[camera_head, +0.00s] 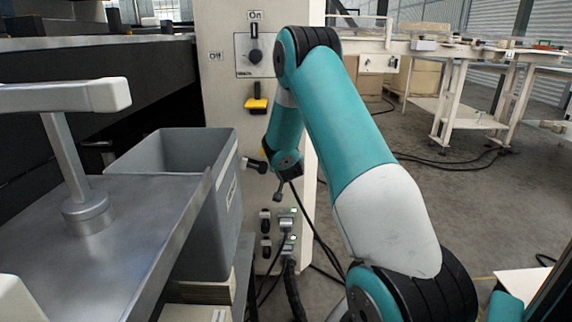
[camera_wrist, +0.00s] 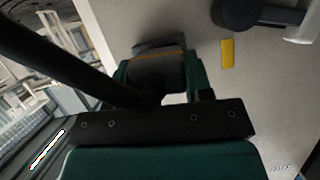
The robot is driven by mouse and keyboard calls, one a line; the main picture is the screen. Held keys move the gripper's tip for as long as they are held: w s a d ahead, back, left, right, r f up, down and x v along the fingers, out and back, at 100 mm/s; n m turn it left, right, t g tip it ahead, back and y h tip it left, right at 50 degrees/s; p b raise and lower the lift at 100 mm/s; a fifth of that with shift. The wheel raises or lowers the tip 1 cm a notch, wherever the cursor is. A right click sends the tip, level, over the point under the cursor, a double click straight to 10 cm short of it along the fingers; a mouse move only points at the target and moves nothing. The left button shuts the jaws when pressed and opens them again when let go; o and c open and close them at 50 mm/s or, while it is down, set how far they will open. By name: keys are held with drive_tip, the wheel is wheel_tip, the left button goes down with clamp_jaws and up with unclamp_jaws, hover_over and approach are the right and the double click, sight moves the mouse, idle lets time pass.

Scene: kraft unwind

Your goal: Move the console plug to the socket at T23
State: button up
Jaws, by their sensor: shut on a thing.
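My gripper (camera_wrist: 160,75) is shut on the console plug (camera_wrist: 158,60), a dark grey body between green finger parts in the wrist view. A thick black cable (camera_wrist: 70,65) runs from the plug to the upper left. In the head view my gripper (camera_head: 277,194) is small, beside the pale cabinet and above its sockets; the plug itself is hard to make out there. Low on the cabinet are black sockets (camera_head: 265,220) and connectors with green lights (camera_head: 288,219). No T23 label is legible, so I cannot tell which socket is T23.
The pale cabinet (camera_head: 222,105) carries an On/Off rotary switch (camera_head: 254,56) and a yellow-and-black handle (camera_head: 256,102). A grey bin (camera_head: 222,215) and metal table (camera_head: 100,235) stand left of the sockets. Cables (camera_head: 325,258) hang to the floor.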

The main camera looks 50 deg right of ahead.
drive_tip(key=o, duration=1.2)
drive_tip(key=v, duration=1.7)
drive_tip(key=shift+s+a+r, duration=0.1)
drive_tip(key=shift+a, duration=0.1)
